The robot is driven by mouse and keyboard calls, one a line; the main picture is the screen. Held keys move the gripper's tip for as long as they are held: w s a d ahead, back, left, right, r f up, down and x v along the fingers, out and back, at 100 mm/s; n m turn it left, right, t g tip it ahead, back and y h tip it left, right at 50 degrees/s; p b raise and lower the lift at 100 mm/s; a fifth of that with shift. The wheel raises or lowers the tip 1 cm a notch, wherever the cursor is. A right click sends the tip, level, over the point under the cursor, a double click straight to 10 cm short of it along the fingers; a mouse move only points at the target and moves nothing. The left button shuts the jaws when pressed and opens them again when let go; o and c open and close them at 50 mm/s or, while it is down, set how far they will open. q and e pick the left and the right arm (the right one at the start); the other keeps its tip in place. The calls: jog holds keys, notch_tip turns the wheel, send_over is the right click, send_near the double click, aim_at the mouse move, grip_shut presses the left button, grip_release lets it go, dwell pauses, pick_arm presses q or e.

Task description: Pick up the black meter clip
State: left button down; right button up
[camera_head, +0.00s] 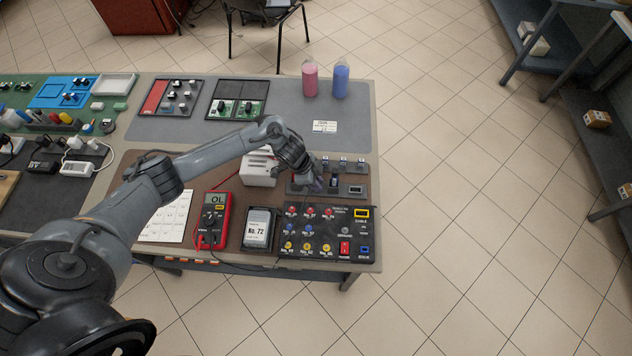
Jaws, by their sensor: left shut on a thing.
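My left gripper (317,184) reaches over the bench from the left, low over the dark panel with the small sockets. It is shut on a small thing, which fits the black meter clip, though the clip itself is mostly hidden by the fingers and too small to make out. The red multimeter (213,219) lies on the brown mat to the left of the gripper, with "OL" on its display and dark leads at its lower end. My right gripper is not in view.
Right beside the gripper are a white box (259,168) and the socket panel (356,180). In front lie a black terminal board (338,246) and a "No. 72" unit (258,229). The grey mat (350,125) has free room.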

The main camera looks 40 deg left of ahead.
pick_arm(q)
notch_tip(320, 180, up, 4)
jog(key=shift+r+p, duration=0.1)
jog(key=shift+p, duration=0.25)
jog(key=s+d+r+p, duration=0.3)
jog(key=d+r+p, duration=0.3)
jog(key=d+r, duration=0.3)
jog(key=shift+s+d+r, duration=0.25)
jog(key=shift+s+d, duration=0.1)
jog(key=shift+d, duration=0.7)
jog(key=shift+s+f, duration=0.1)
jog(key=shift+s, duration=0.05)
